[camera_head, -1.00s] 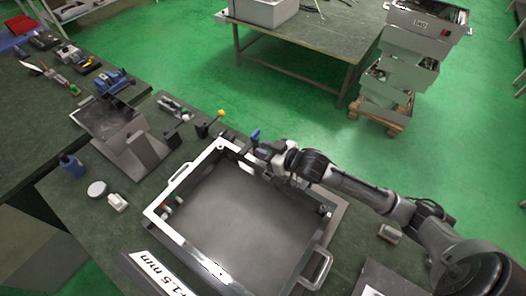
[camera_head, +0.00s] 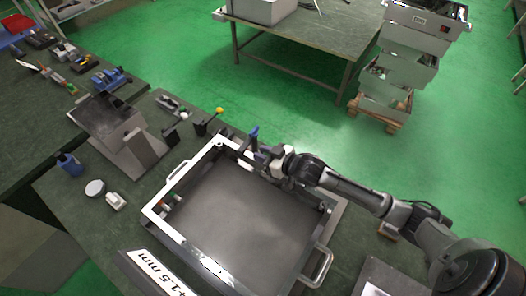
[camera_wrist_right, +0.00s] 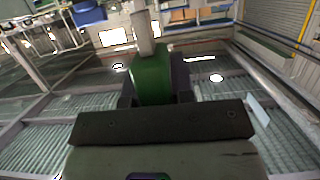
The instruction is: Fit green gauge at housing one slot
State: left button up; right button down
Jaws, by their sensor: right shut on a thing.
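The green gauge (camera_wrist_right: 150,78) shows in the right wrist view, upright between the fingers, with a pale cylindrical part above it. My right gripper (camera_wrist_right: 155,95) is shut on it. In the head view my right gripper (camera_head: 262,160) is at the far rim of a large open frame with handles (camera_head: 215,262), which looks like the housing. The gauge cannot be made out clearly there. A blue upright part (camera_head: 254,135) stands right by the gripper. The slot is not identifiable, and the gripper hides part of the far rim. My left gripper is not in view.
A tilted screen stand (camera_head: 140,150), a blue cup (camera_head: 69,163) and a white round piece (camera_head: 95,188) stand left of the frame. A yellow-tipped part (camera_head: 219,110) is behind it. The frame's inside is mostly clear.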

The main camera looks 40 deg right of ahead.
jog(key=shift+f+b, duration=0.3)
jog(key=shift+f, duration=0.7)
jog(key=shift+r, duration=0.1)
jog(key=shift+p, duration=0.4)
dwell(0.3)
jog(key=shift+p, duration=0.3)
dwell(0.5)
jog(key=shift+p, duration=0.5)
jog(key=shift+f, duration=0.4)
dwell(0.5)
jog(key=shift+f+b, duration=0.5)
jog(key=shift+f, duration=0.25)
